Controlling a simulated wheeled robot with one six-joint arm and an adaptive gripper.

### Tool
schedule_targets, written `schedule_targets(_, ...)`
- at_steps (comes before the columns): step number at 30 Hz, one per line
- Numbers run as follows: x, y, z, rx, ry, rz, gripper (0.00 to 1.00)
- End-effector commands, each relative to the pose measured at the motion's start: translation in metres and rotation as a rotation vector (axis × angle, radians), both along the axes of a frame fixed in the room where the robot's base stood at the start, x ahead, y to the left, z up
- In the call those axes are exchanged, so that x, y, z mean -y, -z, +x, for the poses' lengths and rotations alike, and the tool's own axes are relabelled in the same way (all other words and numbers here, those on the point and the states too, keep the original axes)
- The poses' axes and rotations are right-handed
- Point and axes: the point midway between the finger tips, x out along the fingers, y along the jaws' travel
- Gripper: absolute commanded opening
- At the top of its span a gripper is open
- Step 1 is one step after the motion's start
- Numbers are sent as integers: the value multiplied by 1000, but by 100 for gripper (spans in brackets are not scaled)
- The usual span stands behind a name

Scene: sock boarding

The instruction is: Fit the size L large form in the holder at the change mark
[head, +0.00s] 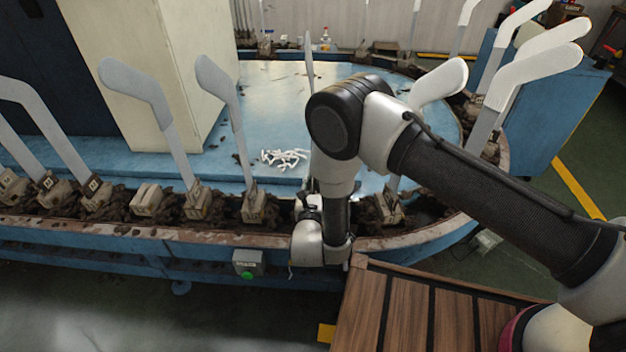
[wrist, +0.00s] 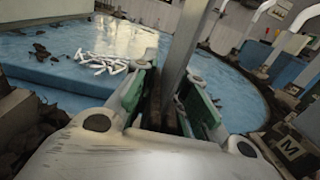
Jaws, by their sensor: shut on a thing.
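My gripper (head: 312,195) is over the near rail of the conveyor, mostly hidden by my own arm in the head view. In the wrist view its green-padded fingers (wrist: 172,95) are shut on a flat grey form (wrist: 187,48), which stands roughly upright between them. The top of this form (head: 309,62) shows edge-on above my arm in the head view. Its size letter is not visible. Its foot and any holder under it are hidden, so I cannot tell whether it is seated. A holder marked M (wrist: 288,150) is right of the gripper in the wrist view.
Holders with grey forms (head: 226,85) line the muddy track to the left; one holder (head: 147,200) there is bare. White-topped forms (head: 535,65) stand at right. White pieces (head: 283,157) lie on the blue table (head: 270,100). A green-button box (head: 247,264) is in front.

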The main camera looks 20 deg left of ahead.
Motion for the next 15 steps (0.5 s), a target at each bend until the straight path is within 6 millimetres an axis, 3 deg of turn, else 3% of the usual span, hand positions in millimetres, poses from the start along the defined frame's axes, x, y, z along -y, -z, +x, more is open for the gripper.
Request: schedule_targets(15,0,13,0,1,0,0,0)
